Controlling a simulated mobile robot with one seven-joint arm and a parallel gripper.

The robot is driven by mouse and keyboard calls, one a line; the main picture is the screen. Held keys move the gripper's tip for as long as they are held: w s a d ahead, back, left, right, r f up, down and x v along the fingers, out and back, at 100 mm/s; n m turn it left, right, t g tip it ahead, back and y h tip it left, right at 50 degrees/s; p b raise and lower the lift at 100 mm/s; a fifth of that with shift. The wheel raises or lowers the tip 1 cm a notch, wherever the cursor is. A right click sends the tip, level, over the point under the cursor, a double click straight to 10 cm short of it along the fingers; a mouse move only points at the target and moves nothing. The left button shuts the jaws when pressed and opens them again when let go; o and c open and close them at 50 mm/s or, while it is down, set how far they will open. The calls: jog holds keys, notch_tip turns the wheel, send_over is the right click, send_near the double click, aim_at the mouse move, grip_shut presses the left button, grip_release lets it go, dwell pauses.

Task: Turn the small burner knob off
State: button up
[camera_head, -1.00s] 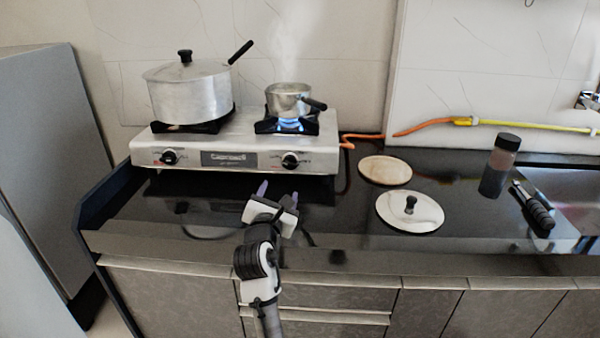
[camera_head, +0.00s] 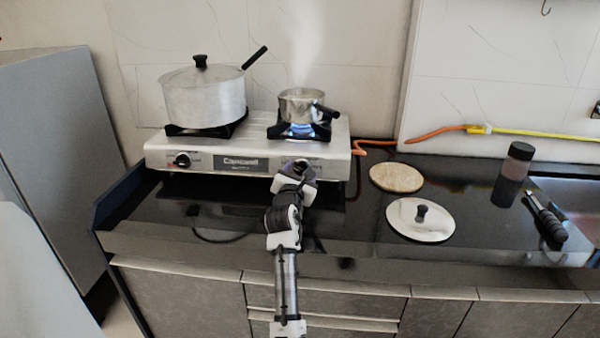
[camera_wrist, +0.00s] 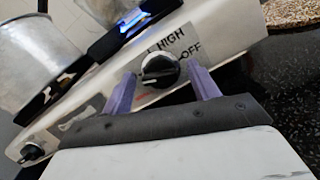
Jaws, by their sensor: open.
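The gas stove (camera_head: 330,149) stands at the back of the counter with two burners. The small burner knob, black with a silver ring, shows in the wrist view (camera_wrist: 160,70), beside the printed words HIGH and OFF. My gripper (camera_wrist: 163,82) is open, with one purple finger on each side of this knob; I cannot tell whether they touch it. In the head view my gripper (camera_head: 297,172) is at the stove's front panel and hides the knob. A blue flame (camera_head: 302,129) burns under the small pot (camera_head: 300,104), which steams.
A large lidded pot (camera_head: 205,98) stands on the left burner, above the other knob (camera_head: 182,160). A round board (camera_head: 397,178), a white lid (camera_head: 420,228), a dark-capped jar (camera_head: 514,170) and a black-handled tool (camera_head: 547,217) lie or stand to the right. An orange hose runs behind.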

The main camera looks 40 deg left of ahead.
jog(key=shift+c, duration=0.3)
jog(key=c, duration=0.9)
